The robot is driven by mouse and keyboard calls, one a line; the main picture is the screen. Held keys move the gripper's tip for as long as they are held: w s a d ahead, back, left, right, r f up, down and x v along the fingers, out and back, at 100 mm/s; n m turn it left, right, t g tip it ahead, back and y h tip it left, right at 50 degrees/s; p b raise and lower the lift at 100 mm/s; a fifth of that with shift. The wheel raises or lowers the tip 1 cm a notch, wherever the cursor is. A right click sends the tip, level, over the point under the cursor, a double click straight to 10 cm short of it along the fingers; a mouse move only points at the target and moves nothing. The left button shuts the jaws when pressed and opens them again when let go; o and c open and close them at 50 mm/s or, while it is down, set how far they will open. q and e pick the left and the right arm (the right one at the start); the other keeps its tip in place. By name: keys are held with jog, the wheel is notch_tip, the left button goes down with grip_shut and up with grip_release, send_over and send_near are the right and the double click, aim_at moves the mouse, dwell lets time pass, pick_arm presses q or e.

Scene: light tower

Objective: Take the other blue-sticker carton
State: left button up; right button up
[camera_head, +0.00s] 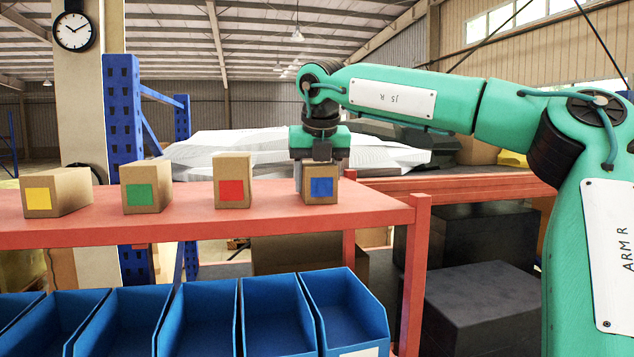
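A small brown carton with a blue sticker (321,190) stands upright near the right end of the red shelf (370,206). My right gripper (319,172) points down over it from above, with a finger showing along the carton's left side. The other finger is mostly hidden, and I cannot tell whether the fingers press on the carton. The carton appears to rest on the shelf. No other blue sticker shows. My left gripper is not in view.
To the left on the shelf stand cartons with a red sticker (232,182), a green sticker (147,187) and a yellow sticker (55,191). Several open blue bins (345,308) sit below. Dark boxes (483,308) lie at lower right, and a blue upright (122,110) stands behind.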

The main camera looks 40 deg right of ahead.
jog(key=shift+c, duration=1)
